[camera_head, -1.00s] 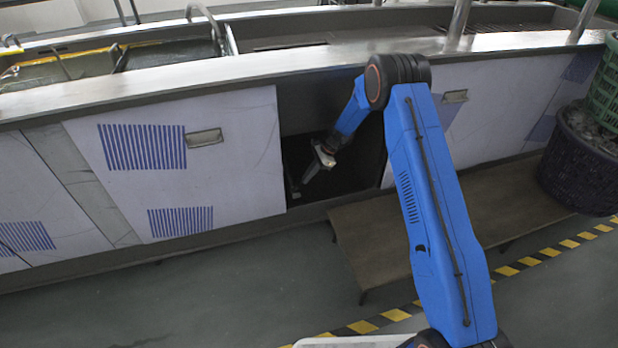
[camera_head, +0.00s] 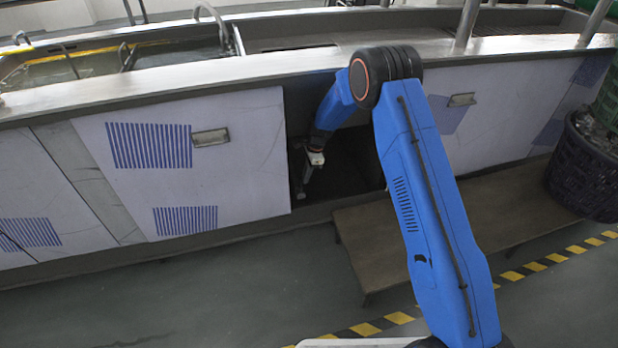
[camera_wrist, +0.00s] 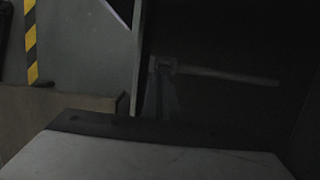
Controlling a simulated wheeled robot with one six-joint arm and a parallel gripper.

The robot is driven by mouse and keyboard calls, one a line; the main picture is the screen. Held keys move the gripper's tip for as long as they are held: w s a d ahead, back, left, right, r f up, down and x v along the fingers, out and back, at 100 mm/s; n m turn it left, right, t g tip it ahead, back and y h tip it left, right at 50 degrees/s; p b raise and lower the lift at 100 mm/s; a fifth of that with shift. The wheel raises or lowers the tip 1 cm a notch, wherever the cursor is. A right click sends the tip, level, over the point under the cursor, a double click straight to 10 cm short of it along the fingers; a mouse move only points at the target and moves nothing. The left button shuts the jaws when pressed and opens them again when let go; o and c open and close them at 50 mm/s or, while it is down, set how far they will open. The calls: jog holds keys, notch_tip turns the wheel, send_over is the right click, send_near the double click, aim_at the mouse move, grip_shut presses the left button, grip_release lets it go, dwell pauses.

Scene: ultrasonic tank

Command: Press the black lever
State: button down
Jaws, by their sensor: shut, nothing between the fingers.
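My gripper (camera_head: 305,181) is inside the dark opening in the tank's front, pointing down near the opening's left side. Its fingers are shut with nothing between them. A long straight bar (camera_wrist: 228,75) on a bracket-like mount shows faintly in the dark part of the wrist view. It looks like the lever, but its colour reads dim grey-brown there. I cannot make out the lever in the head view, where the opening is too dark. Contact between gripper and bar cannot be told.
The pale panel (camera_head: 245,165) borders the opening on its left. A low brown bench (camera_head: 460,220) stands in front. Dark basket (camera_head: 585,175) at right. A pale surface with a dark edge (camera_wrist: 150,160) fills the wrist view's bottom. Open floor lies at front left.

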jog(key=shift+s+a+r, duration=0.1)
jog(key=shift+a, duration=0.25)
jog(key=shift+r, duration=0.15)
jog(key=shift+r, duration=0.65)
jog(key=shift+f, duration=0.1)
